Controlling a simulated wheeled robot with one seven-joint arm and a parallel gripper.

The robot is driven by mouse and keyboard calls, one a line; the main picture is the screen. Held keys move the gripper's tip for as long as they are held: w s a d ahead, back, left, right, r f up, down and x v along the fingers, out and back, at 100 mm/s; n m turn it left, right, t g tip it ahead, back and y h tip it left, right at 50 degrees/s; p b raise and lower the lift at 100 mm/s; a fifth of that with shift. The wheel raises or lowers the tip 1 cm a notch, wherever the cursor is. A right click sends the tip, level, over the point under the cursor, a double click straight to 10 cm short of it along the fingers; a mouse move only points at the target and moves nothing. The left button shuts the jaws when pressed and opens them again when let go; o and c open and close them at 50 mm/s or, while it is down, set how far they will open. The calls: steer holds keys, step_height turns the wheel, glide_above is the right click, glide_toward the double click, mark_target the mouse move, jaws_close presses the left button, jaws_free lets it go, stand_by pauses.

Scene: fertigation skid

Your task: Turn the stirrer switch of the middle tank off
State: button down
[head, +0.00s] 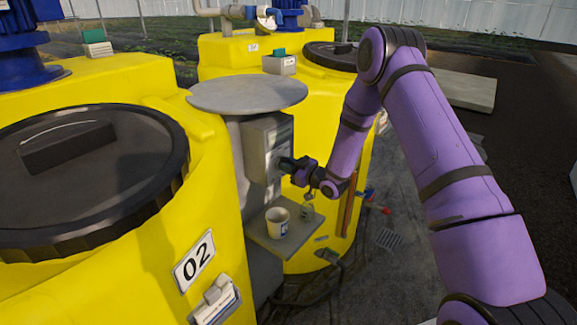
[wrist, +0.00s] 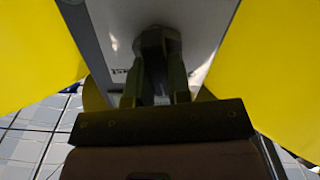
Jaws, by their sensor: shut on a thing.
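A grey control box (head: 256,150) is mounted on a grey post between two yellow tanks. My gripper (head: 288,166) reaches its right-hand face from the right. In the wrist view my gripper (wrist: 155,85) is shut on a dark knob (wrist: 158,40) standing out from a pale panel (wrist: 200,22). Some lettering beside the knob is mostly hidden by the fingers. The knob's pointing direction is too dark to tell. The near yellow tank (head: 215,225) carries a label 02 and a black lid; another yellow tank (head: 330,125) stands behind the box.
A white cup (head: 278,222) stands on a small grey shelf (head: 262,243) just below my gripper. A round grey cover (head: 248,93) overhangs the box. Yellow tank walls flank the panel closely. Open floor lies to the right.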

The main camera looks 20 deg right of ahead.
steer(key=n, duration=0.6)
steer(key=shift+s+f, duration=0.1)
steer(key=shift+f, duration=0.05)
stand_by(0.4)
steer(key=c, duration=1.1)
jaws_free()
steer(key=shift+o, duration=0.2)
steer(key=v, duration=1)
steer(key=shift+s+d, duration=0.2)
steer(key=shift+s, duration=0.1)
